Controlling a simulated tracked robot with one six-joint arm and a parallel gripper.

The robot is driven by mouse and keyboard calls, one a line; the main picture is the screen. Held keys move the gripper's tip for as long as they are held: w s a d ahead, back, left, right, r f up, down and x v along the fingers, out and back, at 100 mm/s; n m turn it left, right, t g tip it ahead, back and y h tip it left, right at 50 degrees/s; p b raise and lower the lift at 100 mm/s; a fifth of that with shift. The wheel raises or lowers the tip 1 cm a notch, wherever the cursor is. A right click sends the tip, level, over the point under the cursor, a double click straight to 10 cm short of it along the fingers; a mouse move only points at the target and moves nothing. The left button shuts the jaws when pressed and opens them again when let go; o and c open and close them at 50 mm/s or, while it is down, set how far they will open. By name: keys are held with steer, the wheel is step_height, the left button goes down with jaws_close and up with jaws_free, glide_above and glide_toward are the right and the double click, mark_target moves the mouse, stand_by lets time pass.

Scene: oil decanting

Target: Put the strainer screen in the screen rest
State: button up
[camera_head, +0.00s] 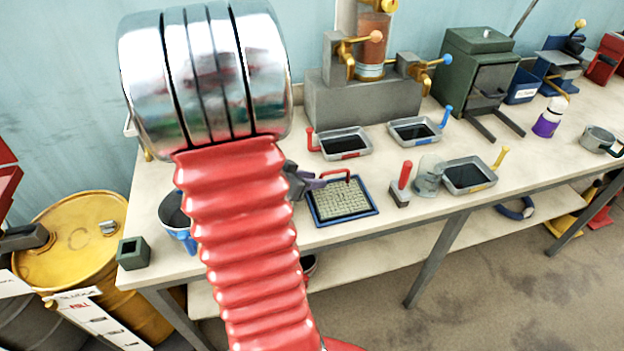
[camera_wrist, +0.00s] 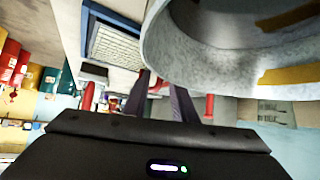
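The strainer screen (camera_head: 343,201) is a pale mesh panel with a dark blue border and a red handle (camera_head: 336,175) at its far side. It lies flat near the bench's front edge and shows in the wrist view (camera_wrist: 116,46) at upper left. I cannot tell whether the blue border is its own frame or the screen rest; no separate rest can be made out. My gripper (camera_head: 311,184) is just left of the screen, partly hidden by my red arm. In the wrist view its two dark fingers (camera_wrist: 162,96) stand apart with nothing clearly held between them.
A red-handled block (camera_head: 400,198), a glass jar (camera_head: 428,176) and a yellow-handled tray (camera_head: 468,176) stand right of the screen. Two oil trays (camera_head: 345,155) are behind. A blue-and-white vessel (camera_head: 176,212) stands to the left. A large grey round thing (camera_wrist: 215,75) fills the wrist view's upper right.

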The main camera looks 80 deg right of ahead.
steer(key=shift+r, duration=0.1)
steer(key=v, duration=1.2)
stand_by(0.9)
